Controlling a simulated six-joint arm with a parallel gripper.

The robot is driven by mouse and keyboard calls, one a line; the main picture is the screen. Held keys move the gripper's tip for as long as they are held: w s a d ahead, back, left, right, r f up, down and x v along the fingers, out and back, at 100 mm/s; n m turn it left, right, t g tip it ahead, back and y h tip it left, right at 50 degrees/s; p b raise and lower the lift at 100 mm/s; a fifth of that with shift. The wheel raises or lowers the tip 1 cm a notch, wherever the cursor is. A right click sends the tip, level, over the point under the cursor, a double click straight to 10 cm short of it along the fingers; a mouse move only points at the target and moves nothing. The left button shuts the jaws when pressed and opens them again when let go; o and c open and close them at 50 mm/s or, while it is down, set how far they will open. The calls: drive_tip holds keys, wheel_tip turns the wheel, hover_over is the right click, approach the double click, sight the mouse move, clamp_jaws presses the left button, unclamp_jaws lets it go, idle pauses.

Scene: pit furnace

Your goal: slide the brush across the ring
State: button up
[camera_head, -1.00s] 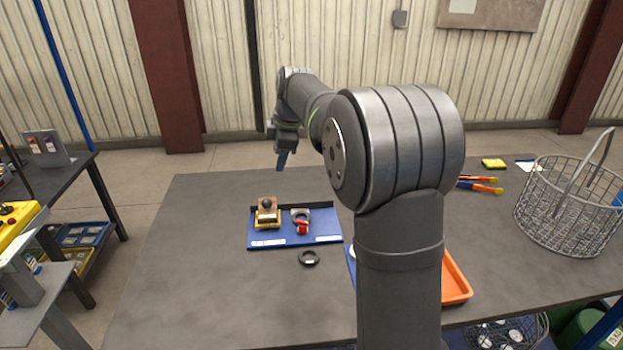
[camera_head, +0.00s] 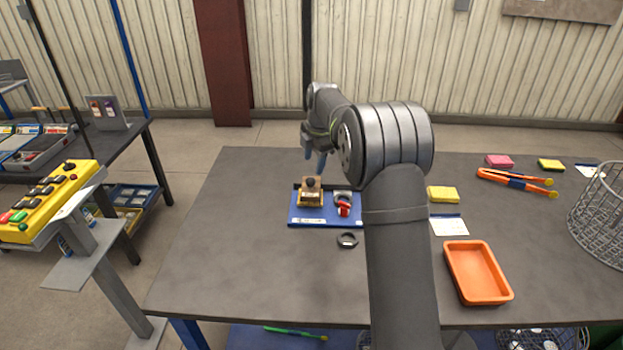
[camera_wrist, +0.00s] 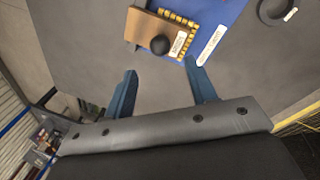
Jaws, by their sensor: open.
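The brush (camera_head: 311,193), a wooden block with a dark round knob and yellow bristles, sits on the left of a blue board (camera_head: 325,222). It also shows in the wrist view (camera_wrist: 165,36), just beyond my fingertips. The dark ring (camera_head: 347,241) lies flat on the table in front of the board. In the wrist view the ring (camera_wrist: 276,10) is partly cut off at the top right. My gripper (camera_wrist: 160,80) is open and empty, with its two blue fingers apart, above the table and behind the brush. In the head view my gripper (camera_head: 316,160) is partly hidden by my arm.
A red and silver item (camera_head: 343,204) sits on the board beside the brush. To the right are a yellow sponge (camera_head: 443,194), an orange tray (camera_head: 477,272), orange tongs (camera_head: 516,179) and a wire basket (camera_head: 600,215). The table's left part is clear.

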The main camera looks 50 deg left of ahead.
sight(312, 178)
drive_tip(key=f, duration=0.2)
drive_tip(key=a+f, duration=0.1)
drive_tip(key=f, duration=0.5)
drive_tip(key=shift+w+a, duration=0.15)
drive_tip(key=shift+a, duration=0.1)
drive_tip(key=shift+c, duration=0.2)
clamp_jaws()
